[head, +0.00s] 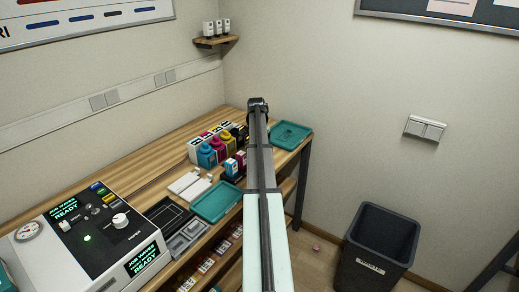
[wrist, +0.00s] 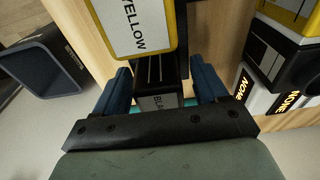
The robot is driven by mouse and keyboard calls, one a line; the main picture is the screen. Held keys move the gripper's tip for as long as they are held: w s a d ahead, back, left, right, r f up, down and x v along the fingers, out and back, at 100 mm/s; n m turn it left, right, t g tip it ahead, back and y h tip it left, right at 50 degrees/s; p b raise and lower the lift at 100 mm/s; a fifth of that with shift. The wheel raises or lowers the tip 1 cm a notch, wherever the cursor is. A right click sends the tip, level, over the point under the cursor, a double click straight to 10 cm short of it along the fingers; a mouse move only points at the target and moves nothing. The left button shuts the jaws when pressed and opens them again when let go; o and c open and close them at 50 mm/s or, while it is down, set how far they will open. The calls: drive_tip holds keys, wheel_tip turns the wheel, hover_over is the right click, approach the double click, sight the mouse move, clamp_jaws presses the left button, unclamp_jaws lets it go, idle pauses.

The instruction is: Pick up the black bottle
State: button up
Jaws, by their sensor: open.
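In the head view the black bottle (head: 238,132) shows at the far end of a row of coloured bottles, partly hidden by my arm. My gripper (head: 257,101) is over that end of the bench.
A yellow-labelled item (wrist: 138,25) stands right against the black one. Cyan (head: 207,157) and magenta (head: 217,147) bottles stand in the row. Teal trays lie in front (head: 217,203) and at the bench's far end (head: 291,134). A dark bin (head: 378,245) stands on the floor.

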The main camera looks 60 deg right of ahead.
drive_tip(key=shift+c, duration=0.2)
drive_tip(key=c, duration=1.1)
drive_tip(key=r, duration=0.9)
drive_tip(key=shift+w+a+r, duration=0.15)
drive_tip(key=shift+w+r, duration=0.15)
drive_tip(key=shift+r, duration=0.05)
drive_tip(key=w+r, duration=0.1)
drive_tip(key=w, duration=0.3)
drive_tip(key=w+r, duration=0.1)
drive_tip(key=w, duration=0.4)
drive_tip(key=w+d+r, duration=0.1)
drive_tip(key=w+r, duration=0.1)
drive_tip(key=w, duration=0.3)
drive_tip(key=shift+w, duration=0.25)
